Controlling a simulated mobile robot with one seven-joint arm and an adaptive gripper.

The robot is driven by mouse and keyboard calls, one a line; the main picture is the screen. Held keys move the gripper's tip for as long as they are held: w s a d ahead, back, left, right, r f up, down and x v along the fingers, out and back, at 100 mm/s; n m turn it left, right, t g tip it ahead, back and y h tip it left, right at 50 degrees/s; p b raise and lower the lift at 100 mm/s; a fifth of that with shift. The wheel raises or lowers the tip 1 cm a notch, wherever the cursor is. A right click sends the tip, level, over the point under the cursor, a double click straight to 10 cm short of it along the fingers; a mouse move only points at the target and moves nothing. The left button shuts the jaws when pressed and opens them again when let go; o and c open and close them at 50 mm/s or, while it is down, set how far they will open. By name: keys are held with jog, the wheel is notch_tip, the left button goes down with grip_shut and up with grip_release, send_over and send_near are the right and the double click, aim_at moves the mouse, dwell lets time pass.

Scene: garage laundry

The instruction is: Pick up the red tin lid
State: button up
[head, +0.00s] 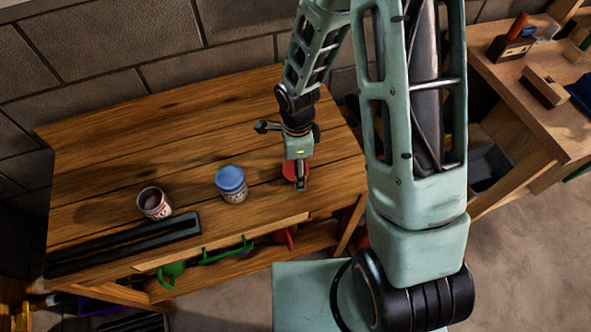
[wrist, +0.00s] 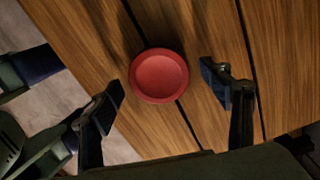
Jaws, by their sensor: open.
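The red tin lid (wrist: 159,76) is a round, shallow red disc lying flat on the wooden bench. In the wrist view it sits between and a little beyond the fingertips of my gripper (wrist: 165,88), which is open and empty. Neither finger appears to touch it. In the head view the lid (head: 290,171) shows as a red patch partly hidden behind my gripper (head: 300,186), which is above it near the right part of the bench.
On the bench (head: 110,140), a tin with a blue lid (head: 231,184) stands left of my gripper. An open tin (head: 154,204) stands further left, beside a long dark tray (head: 130,244). The bench behind is clear. A second bench (head: 510,80) with tools is at right.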

jog(key=c, duration=0.9)
jog(key=shift+r, duration=0.15)
